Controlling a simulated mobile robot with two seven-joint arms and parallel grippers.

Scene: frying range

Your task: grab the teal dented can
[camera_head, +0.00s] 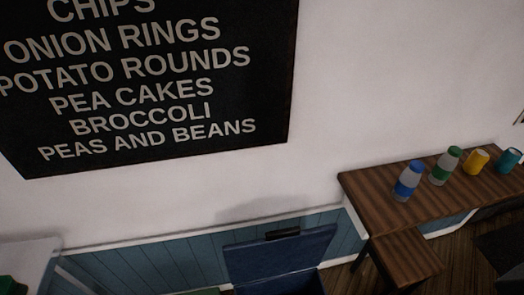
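The teal can (509,160) stands on the wooden table (370,197) at the right edge of the head view. It is last in a row, to the right of a yellow can (475,161). It is too small in the picture to make out a dent. Neither of my grippers shows in this view.
A blue-banded bottle (408,181) and a green-banded bottle (446,166) stand left of the cans. A wooden bench (408,258) is in front of the table. A blue bin with a raised lid (278,256) stands left of it by the wall. Dark floor shows at lower right.

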